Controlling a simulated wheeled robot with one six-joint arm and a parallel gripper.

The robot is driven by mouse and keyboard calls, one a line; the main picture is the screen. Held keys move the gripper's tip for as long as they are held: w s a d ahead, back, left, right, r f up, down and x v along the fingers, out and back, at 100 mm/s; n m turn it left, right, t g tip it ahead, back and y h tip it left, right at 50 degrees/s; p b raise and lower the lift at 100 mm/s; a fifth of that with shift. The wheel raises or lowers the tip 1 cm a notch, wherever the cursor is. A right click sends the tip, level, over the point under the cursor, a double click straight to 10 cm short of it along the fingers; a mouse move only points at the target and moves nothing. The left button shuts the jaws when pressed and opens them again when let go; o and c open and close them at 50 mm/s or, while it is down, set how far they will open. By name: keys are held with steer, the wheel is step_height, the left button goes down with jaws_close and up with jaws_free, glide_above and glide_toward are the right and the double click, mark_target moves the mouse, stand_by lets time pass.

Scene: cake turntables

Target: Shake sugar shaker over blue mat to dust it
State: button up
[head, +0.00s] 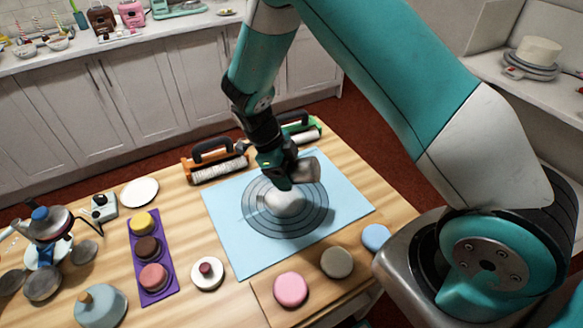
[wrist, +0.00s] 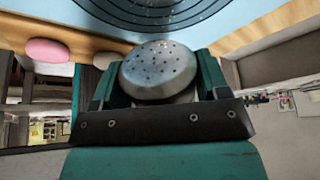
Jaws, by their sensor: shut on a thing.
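The blue mat (head: 228,240) lies flat on the wooden table, with dark concentric rings printed in its middle. My gripper (head: 288,178) is low over those rings. In the wrist view, my gripper (wrist: 158,72) is shut on the sugar shaker (wrist: 158,70), whose round metal lid with small holes faces the camera. The ringed mat shows beyond it at the top, with pale specks on the rings. In the head view, a pale rounded shape (head: 283,203) sits below my gripper. I cannot tell whether it is part of the shaker or something on the mat. The gripper hides most of the shaker's body there.
Pink (head: 291,289), beige (head: 337,262) and blue (head: 376,238) round pieces lie along the near side of the mat. A purple tray (head: 136,241) with cakes stands left.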

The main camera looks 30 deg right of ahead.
steer(key=s+a, duration=0.4)
steer(key=d, duration=0.2)
steer(key=s+d, duration=0.1)
steer(key=d, duration=0.2)
steer(key=s+d, duration=0.1)
steer(key=d, duration=0.2)
steer(key=shift+s+f+p, duration=0.1)
steer(key=shift+s+p, duration=0.1)
steer(key=shift+p, duration=0.15)
steer(key=w+d+r, duration=0.1)
steer(key=w+d, duration=0.2)
steer(key=w, duration=0.8)
steer(key=a+f+b, duration=0.1)
steer(key=a+b, duration=0.3)
steer(key=a, duration=0.7)
steer(key=s+a+r, duration=0.1)
steer(key=s, duration=0.4)
steer(key=d, duration=0.4)
steer(key=d+f, duration=0.1)
steer(key=d, duration=0.1)
steer(key=shift+w+d+b, duration=0.2)
steer(key=shift+d+b, duration=0.05)
steer(key=shift+b, duration=0.05)
